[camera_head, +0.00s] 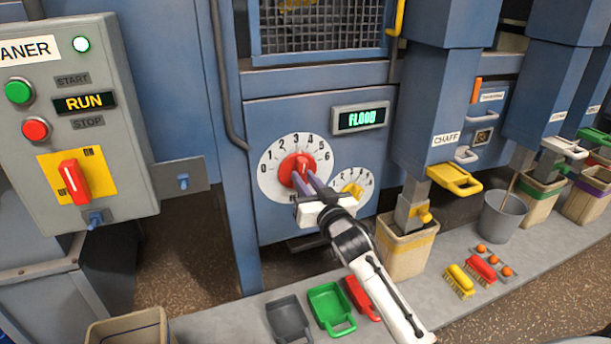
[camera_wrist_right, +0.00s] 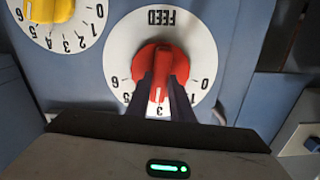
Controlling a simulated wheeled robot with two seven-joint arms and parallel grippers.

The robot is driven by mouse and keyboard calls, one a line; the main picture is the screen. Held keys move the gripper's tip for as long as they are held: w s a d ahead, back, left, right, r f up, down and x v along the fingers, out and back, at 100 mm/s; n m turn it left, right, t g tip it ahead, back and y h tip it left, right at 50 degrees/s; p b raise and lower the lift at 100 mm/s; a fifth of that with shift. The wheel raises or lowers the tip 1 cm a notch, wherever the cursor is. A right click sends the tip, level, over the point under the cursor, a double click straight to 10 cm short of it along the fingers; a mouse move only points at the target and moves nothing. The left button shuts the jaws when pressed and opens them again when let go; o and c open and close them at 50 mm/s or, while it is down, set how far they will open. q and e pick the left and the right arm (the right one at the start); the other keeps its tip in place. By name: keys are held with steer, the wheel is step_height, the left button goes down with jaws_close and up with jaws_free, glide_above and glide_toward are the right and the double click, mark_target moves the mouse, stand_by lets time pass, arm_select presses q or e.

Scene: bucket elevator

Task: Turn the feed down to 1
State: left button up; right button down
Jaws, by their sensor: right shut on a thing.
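The feed dial (camera_head: 268,185) is a white disc numbered 0 to 6 on a blue panel. It shows upside down in the right wrist view (camera_wrist_right: 205,45), with the word FEED on it. Its red knob (camera_head: 291,165) is between the fingers of my right gripper (camera_head: 303,178). In the right wrist view the fingers are shut on both sides of the red knob (camera_wrist_right: 160,58). The knob's white mark points at about 3. A display (camera_head: 360,118) above the dial reads FLOOD in green. My left gripper is not in view.
A smaller dial with a yellow knob (camera_head: 352,188) sits close to the right of my gripper. A control box (camera_head: 130,130) with a lit RUN sign is at the left. Scoops (camera_head: 328,305), brushes (camera_head: 480,268) and a chaff bin (camera_head: 395,255) stand on the ledge below.

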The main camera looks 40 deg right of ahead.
steer(key=shift+n+p, duration=0.4)
steer(key=shift+n, duration=0.6)
steer(key=n+p, duration=0.1)
steer(key=n, duration=0.1)
steer(key=shift+a+n, duration=0.1)
steer(key=shift+n, duration=0.3)
steer(key=shift+a+f+n+p, duration=0.1)
steer(key=shift+n+p, duration=0.45)
steer(key=shift+n, duration=2.65)
steer(key=c, duration=1.6)
jaws_free()
steer(key=shift+o, duration=0.2)
